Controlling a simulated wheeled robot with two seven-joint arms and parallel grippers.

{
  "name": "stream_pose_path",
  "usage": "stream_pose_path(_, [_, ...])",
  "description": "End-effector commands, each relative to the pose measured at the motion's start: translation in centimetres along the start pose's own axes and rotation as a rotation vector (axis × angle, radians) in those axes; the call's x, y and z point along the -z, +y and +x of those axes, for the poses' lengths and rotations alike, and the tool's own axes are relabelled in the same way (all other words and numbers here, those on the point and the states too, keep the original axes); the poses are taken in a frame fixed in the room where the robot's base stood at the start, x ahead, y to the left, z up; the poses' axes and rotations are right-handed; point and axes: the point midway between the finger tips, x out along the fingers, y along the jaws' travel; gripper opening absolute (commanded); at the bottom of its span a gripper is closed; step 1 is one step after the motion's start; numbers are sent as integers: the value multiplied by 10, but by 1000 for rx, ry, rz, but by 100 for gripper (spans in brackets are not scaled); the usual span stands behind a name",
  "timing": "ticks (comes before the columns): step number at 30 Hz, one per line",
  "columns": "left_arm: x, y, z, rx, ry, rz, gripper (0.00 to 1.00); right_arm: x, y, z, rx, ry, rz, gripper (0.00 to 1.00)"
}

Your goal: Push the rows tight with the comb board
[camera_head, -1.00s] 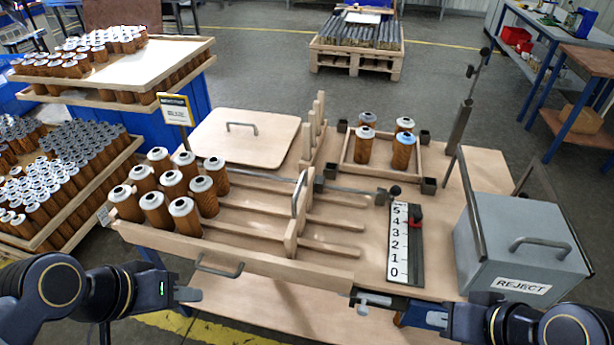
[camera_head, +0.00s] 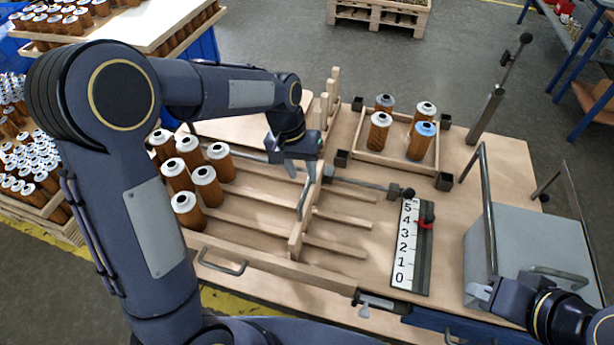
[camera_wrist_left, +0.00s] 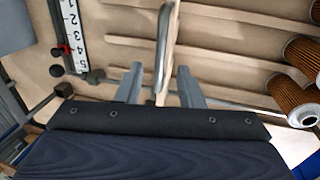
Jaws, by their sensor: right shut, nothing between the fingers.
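The comb board (camera_head: 297,240) is an upright wooden board with a grey bar handle (camera_head: 303,200), standing across the slatted tray (camera_head: 340,217). Brown filter cartridges (camera_head: 205,185) with white or grey caps stand in rows left of it, with a gap between; my left arm hides some. My left gripper (camera_head: 300,172) is over the board at its handle. In the left wrist view its fingers (camera_wrist_left: 160,88) are apart, with the board's handle (camera_wrist_left: 164,45) and edge between them; I see no clear contact. My right gripper (camera_head: 476,294) is shut and empty beside the reject box.
A grey reject box (camera_head: 515,235) stands at the right. A numbered scale (camera_head: 408,250) with a red slider lies right of the tray. A small wooden tray (camera_head: 375,158) holds several cartridges behind. A thin post (camera_head: 487,115) stands at the back right.

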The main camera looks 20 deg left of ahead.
Motion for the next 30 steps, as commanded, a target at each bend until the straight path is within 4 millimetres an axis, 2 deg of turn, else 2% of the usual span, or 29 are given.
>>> stream_pose_path(3, [-1,0,20,1,-5,-1,34,1,-1,-2,0,0,0,0])
stream_pose_path(9, [-1,0,39,0,-2,-1,34,2,-1,-3,0,0,0,0])
stream_pose_path(18, [0,0,42,0,1,-1,34,2,-1,-3,0,0,0,0])
stream_pose_path(26, [0,0,42,-1,1,-1,1,2,-1,-3,0,0,0,0])
stream_pose_path(30, [0,0,42,-1,1,-1,0,2,-1,-3,0,0,0,0])
